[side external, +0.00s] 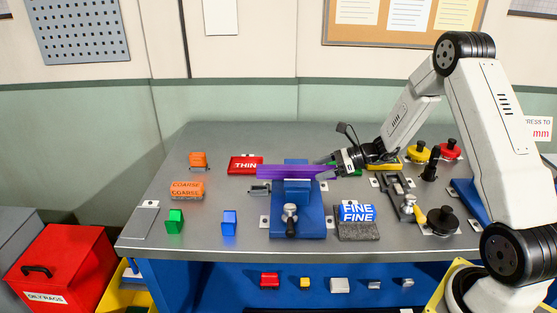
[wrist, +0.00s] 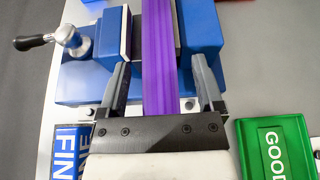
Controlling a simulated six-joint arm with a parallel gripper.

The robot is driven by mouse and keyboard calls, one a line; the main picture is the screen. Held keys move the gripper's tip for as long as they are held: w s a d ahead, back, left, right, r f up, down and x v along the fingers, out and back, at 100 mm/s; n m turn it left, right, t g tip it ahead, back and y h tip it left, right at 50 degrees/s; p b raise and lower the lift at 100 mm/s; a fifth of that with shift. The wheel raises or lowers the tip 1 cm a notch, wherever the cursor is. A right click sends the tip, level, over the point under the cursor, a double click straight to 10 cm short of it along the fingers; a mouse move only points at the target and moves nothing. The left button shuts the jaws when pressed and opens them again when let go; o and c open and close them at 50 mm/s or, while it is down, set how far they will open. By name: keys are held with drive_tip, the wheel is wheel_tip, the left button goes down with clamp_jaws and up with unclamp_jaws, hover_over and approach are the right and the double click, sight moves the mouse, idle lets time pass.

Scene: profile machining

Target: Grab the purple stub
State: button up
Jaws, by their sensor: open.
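A long purple bar (side external: 285,171) lies level across the blue vise (side external: 298,222), its left end sticking out past the vise. In the wrist view the purple bar (wrist: 159,60) runs between the vise jaws and down to my gripper. My gripper (side external: 330,168) is at the bar's right end, and it also shows in the wrist view (wrist: 159,72). It is open, one finger on each side of the bar, with a gap to both. The bar's near end is hidden at the gripper's palm. I cannot tell whether the bar is cut through.
A green GOOD tray (wrist: 274,148) lies close right of my gripper in the wrist view. A blue FINE block (side external: 357,212) sits on a grey pad in front. A red THIN tray (side external: 245,165) is behind the bar's left end. Clamps and knobs stand at the right.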

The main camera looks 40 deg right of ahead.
drive_tip(key=shift+w, duration=0.1)
idle(0.4)
clamp_jaws()
drive_tip(key=shift+r, duration=0.1)
drive_tip(key=shift+r, duration=0.75)
drive_tip(key=s+a+r, duration=0.3)
drive_tip(key=s+r, duration=0.8)
drive_tip(key=s, duration=0.2)
drive_tip(key=shift+s+a, duration=0.15)
drive_tip(key=shift+s, duration=0.2)
drive_tip(key=shift+r, duration=0.1)
